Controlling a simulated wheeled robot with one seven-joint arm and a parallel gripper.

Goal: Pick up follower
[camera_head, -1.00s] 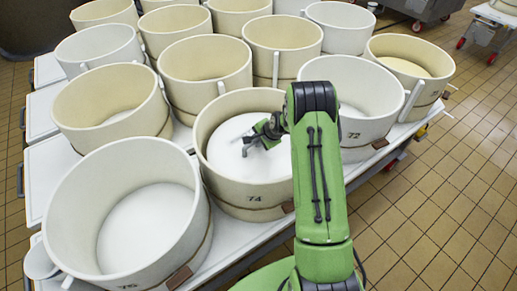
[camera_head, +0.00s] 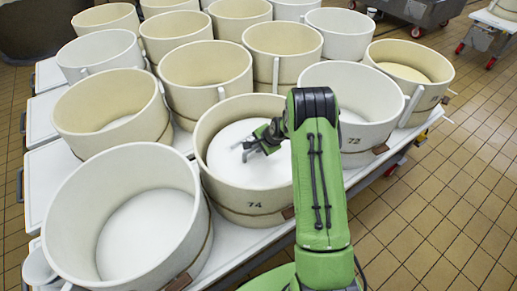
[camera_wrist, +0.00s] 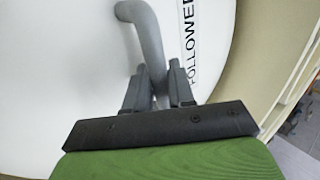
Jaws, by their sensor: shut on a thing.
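The follower (camera_head: 236,172) is a white disc inside the cream vat marked 74 (camera_head: 235,205) in the head view. In the wrist view the follower (camera_wrist: 85,65) fills most of the picture, with a strip reading FOLLOWER on it. A grey bent handle (camera_wrist: 146,38) rises from the disc. My gripper (camera_head: 256,143) reaches into the vat from the right, and in the wrist view its dark fingers (camera_wrist: 161,82) are shut on the handle, one on each side. Whether the disc touches the vat floor is hidden.
Several cream and white vats stand close around on the white table (camera_head: 225,252). Vat 72 (camera_head: 370,130) is right of my arm, and a large vat (camera_head: 125,265) is at front left. Tiled floor (camera_head: 440,190) is clear at right; wheeled carts stand behind it.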

